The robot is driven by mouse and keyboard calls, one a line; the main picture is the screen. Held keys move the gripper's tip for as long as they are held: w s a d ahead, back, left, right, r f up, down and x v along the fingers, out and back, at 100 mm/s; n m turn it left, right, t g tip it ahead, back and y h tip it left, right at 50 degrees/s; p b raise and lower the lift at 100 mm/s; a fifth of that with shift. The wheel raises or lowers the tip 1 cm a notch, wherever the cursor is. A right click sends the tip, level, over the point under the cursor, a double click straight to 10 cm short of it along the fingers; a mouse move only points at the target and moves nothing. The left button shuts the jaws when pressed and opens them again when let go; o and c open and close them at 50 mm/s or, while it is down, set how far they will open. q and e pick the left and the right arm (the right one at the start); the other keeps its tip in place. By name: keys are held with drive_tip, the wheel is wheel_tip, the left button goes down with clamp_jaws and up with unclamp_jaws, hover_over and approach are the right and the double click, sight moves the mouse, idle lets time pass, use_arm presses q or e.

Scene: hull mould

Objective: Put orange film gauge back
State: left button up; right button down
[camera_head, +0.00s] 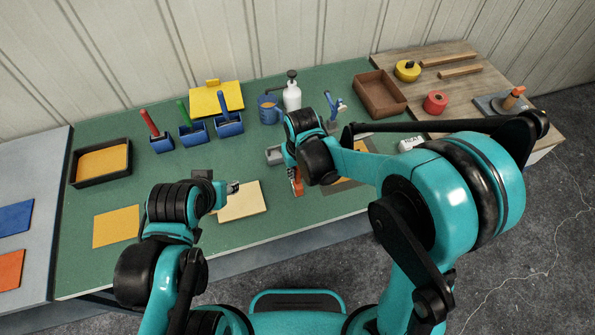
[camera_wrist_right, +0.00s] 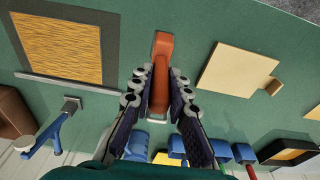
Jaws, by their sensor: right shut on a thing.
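The orange film gauge (camera_head: 297,186) is held in my right gripper (camera_head: 296,174), above the green bench. In the right wrist view the gauge (camera_wrist_right: 162,62) sits between the two fingers of the gripper (camera_wrist_right: 162,92), and its end sticks out past the tips. The fingers are shut on it. A small grey holder (camera_head: 274,154) stands just left of the gripper, partly hidden by it. My left gripper (camera_head: 233,187) is over the left edge of a cream board (camera_head: 243,204); its finger gap is too small to read.
Blue holders (camera_head: 193,134) with coloured handles, a blue jug (camera_head: 269,109) and a white pump bottle (camera_head: 291,93) stand farther back. A yellow-textured panel (camera_wrist_right: 57,48) lies beside the gauge. A brown tray (camera_head: 381,92) is at the back right. Bare green bench shows between the boards.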

sight(297, 181)
drive_tip(key=s+d+r+p, duration=0.1)
drive_tip(key=s+d+r, duration=0.5)
drive_tip(key=d, duration=0.4)
drive_tip(key=w+a+f, duration=0.2)
drive_tip(key=a, duration=0.1)
drive_tip(key=w+a+f+b, duration=0.1)
drive_tip(key=w+a+f, duration=0.1)
drive_tip(key=a, duration=0.1)
drive_tip(key=w+a+f+b, duration=0.1)
drive_tip(key=w+a+f, duration=0.1)
drive_tip(key=a, duration=0.2)
drive_tip(key=shift+f, duration=0.4)
drive_tip(key=shift+f+b, duration=0.5)
drive_tip(key=shift+f, duration=1.55)
drive_tip(key=shift+f, duration=0.2)
drive_tip(key=c, duration=1.5)
unclamp_jaws()
drive_tip(key=shift+o, duration=0.2)
drive_tip(key=shift+r, duration=0.15)
